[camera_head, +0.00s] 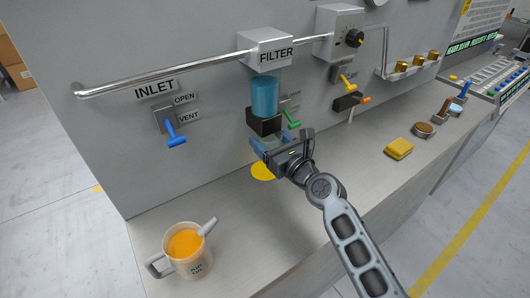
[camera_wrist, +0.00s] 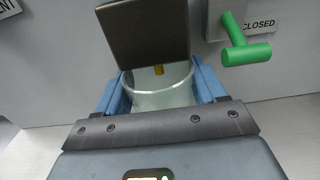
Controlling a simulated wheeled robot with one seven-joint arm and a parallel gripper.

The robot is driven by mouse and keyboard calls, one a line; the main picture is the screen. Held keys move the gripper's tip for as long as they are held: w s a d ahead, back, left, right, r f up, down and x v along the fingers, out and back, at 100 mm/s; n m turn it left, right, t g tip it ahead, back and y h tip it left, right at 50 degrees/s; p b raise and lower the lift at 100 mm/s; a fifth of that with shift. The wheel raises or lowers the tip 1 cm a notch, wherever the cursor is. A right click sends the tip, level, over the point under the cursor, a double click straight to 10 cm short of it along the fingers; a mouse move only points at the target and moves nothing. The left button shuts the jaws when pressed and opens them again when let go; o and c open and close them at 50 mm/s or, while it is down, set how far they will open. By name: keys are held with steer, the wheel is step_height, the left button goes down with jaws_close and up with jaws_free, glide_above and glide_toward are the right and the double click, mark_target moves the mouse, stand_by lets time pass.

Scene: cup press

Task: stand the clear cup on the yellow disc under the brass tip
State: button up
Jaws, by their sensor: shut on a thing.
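The clear cup (camera_wrist: 160,98) is held between the blue fingers of my gripper (camera_wrist: 161,84). Its open rim faces up and it looks roughly upright. The brass tip (camera_wrist: 159,70) shows just below the dark block, in line with the cup's mouth in the wrist view. In the head view my gripper (camera_head: 268,144) is under the filter, and the cup is hard to make out there. The yellow disc (camera_head: 263,172) lies on the counter below my gripper, partly covered by it. The cup's base is hidden, so I cannot tell whether it touches the disc.
The dark block (camera_head: 264,123) under the blue filter cylinder (camera_head: 265,95) hangs close over the cup. A green lever (camera_wrist: 246,45) is close on the right. A jug of orange liquid (camera_head: 187,250) stands front left. A yellow sponge-like block (camera_head: 399,148) lies on the right.

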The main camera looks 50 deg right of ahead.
steer(key=shift+x, duration=1)
steer(key=shift+s+a+f+b, duration=0.1)
steer(key=shift+s+f+b, duration=0.05)
steer(key=shift+f+b, duration=0.65)
step_height(320, 180, down, 5)
steer(key=b, duration=0.3)
steer(key=shift+r, duration=0.15)
steer(key=shift+f, duration=0.35)
steer(key=shift+f, duration=0.15)
steer(key=o, duration=1)
